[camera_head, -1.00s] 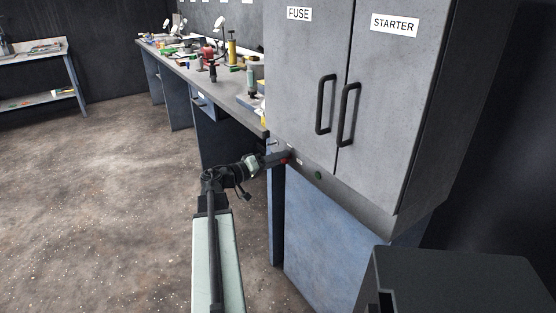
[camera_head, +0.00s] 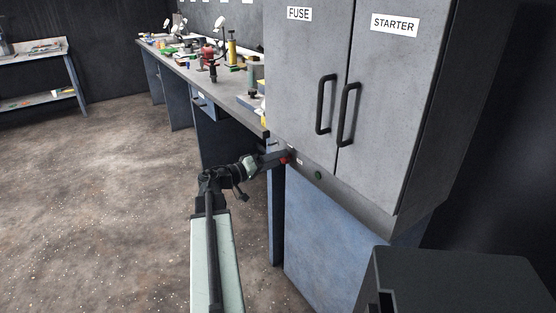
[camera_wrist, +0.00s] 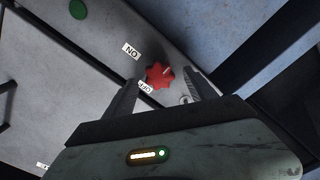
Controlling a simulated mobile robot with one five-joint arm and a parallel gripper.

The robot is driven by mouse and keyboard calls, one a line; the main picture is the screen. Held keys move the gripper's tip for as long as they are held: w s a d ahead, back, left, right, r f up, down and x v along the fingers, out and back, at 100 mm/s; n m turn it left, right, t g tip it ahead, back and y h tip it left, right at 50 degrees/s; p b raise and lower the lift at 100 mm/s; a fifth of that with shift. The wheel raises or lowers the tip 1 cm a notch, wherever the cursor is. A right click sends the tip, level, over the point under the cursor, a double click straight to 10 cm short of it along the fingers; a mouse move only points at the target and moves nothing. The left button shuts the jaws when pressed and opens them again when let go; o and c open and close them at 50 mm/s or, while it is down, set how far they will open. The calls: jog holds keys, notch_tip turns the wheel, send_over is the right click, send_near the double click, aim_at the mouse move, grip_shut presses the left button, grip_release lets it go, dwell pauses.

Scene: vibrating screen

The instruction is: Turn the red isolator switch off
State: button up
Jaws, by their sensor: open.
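The red isolator switch (camera_wrist: 159,75) is a star-shaped knob on the grey lower panel of the cabinet. Labels stand beside it in the wrist view: an "ON" label (camera_wrist: 131,51) and a partly covered label (camera_wrist: 145,87) that looks like "OFF". A pale mark on the knob points toward the upper right of that view. My gripper (camera_wrist: 163,88) is open, with its fingers on either side of the knob; I cannot tell whether they touch it. In the head view the switch (camera_head: 284,159) shows as a small red spot at the tip of my gripper (camera_head: 279,158).
A green button (camera_head: 318,175) sits right of the switch on the same panel. Above are the cabinet doors (camera_head: 370,85) with black handles, labelled FUSE and STARTER. A workbench (camera_head: 226,98) with tools stands to the left. The floor at left is clear.

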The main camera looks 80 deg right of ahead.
jog(key=v, duration=0.7)
